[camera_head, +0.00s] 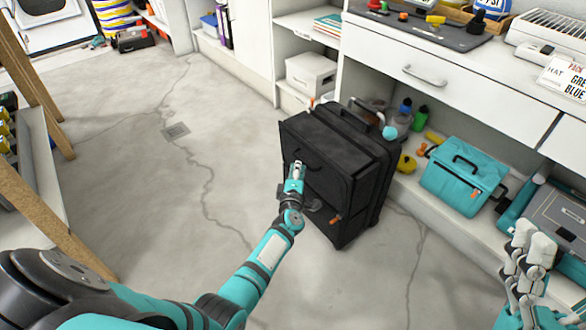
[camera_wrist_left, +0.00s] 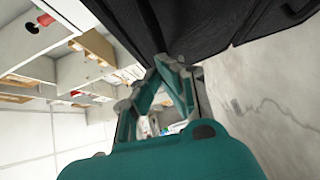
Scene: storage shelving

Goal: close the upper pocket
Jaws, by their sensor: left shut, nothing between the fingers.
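A black soft suitcase (camera_head: 372,172) stands upright on the floor in the middle of the head view. Its upper pocket (camera_head: 313,178) is on the front face, partly hidden by my left gripper; I cannot tell how far it is open. An orange zipper pull (camera_head: 336,219) shows lower on the front. My left gripper (camera_head: 298,165) is shut and empty, at the suitcase's front near a dark handle loop. In the left wrist view its fingertips (camera_wrist_left: 172,62) meet close to the dark fabric; contact is unclear. My right gripper (camera_head: 530,240) is at the lower right, away from the suitcase.
A white workbench with a drawer (camera_head: 425,75) stands behind the suitcase. A teal bag (camera_head: 463,178) and several bottles sit on the low shelf to the right. Wooden legs (camera_head: 30,75) stand at the left. The concrete floor left of the suitcase is clear.

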